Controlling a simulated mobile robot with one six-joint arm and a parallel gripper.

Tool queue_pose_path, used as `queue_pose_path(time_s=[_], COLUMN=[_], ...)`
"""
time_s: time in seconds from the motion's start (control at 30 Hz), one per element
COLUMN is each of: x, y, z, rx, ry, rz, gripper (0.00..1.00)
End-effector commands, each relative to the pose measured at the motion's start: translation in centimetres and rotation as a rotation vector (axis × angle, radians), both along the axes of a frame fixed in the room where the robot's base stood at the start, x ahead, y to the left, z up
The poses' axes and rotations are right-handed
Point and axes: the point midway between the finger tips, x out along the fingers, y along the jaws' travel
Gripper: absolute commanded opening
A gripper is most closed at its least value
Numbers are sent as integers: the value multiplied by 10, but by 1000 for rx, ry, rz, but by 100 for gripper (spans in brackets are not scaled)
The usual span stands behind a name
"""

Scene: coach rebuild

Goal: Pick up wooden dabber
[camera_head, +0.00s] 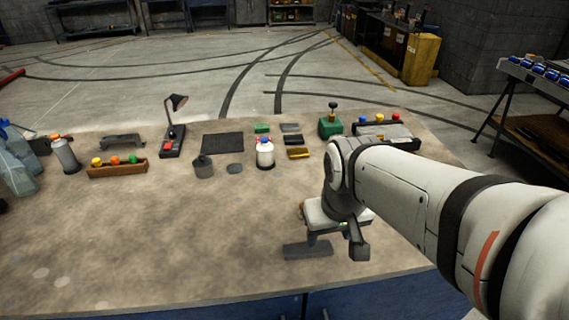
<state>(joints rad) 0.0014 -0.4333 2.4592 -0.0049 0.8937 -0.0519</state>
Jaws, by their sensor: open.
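My gripper (336,240) hangs over the right front part of the workbench (170,250), fingers pointing down and apart, with nothing seen between them. I cannot clearly make out a wooden dabber. A small orange-brown bit (302,207) shows at the left edge of my gripper, mostly hidden behind it; I cannot tell what it is. A green block with a dark knob (331,124) stands at the back right of the bench, behind my arm.
A flat dark grey bar (308,250) lies just left of my gripper. The front left bench is clear.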

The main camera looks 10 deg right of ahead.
Motion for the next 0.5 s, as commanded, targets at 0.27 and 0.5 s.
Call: queue_pose_path(time_s=[0.27,0.5], x=[91,162], y=[2,1], z=[4,-26], rx=[-46,-66], ry=[106,180], rz=[276,516], gripper=[55,55])
